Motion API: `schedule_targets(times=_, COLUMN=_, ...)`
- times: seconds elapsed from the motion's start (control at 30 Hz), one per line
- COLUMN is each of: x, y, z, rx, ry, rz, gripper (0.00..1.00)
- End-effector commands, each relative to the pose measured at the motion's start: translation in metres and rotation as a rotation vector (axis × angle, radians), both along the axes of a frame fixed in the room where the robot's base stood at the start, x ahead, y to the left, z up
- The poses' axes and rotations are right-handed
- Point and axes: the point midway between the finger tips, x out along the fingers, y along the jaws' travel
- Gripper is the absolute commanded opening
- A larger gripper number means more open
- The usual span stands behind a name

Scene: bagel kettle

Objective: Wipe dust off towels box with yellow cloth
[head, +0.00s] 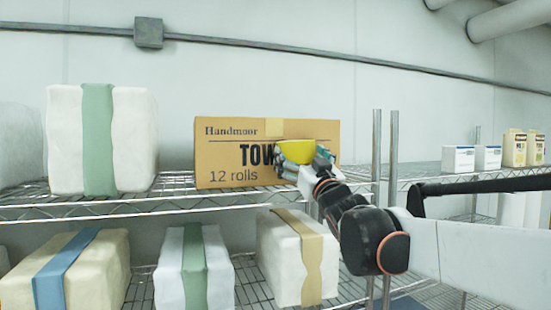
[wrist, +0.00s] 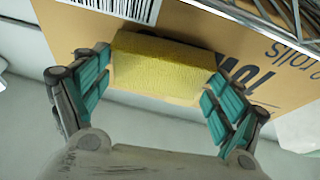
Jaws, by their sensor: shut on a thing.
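The towels box (head: 225,160) is a brown cardboard carton with "Handmoor" and "12 rolls" printed on it. It stands on the upper wire shelf in the head view. In the wrist view its printed face (wrist: 200,25) fills the upper part. The yellow cloth (head: 311,153) is in front of the right part of the box and covers some of the lettering. It shows as a thick yellow block in the wrist view (wrist: 165,68). My gripper (wrist: 160,85) is shut on the cloth, with teal-padded fingers on both sides. I cannot tell whether the cloth touches the box. No dust is clearly visible.
A white wrapped bundle with a green band (head: 140,140) stands left of the box. Several wrapped bundles sit on the lower shelf (head: 245,265). Metal posts (head: 376,155) rise right of the box. Small cartons (head: 487,158) stand at the far right.

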Motion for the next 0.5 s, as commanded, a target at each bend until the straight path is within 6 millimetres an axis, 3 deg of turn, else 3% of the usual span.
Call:
schedule_targets(times=0.23, x=-0.001, y=-0.002, z=0.000, rx=0.000, ry=0.001, rz=0.000, gripper=0.68)
schedule_targets(times=0.5, x=-0.004, y=0.018, z=0.000, rx=0.001, ry=0.000, rz=0.003, gripper=0.68)
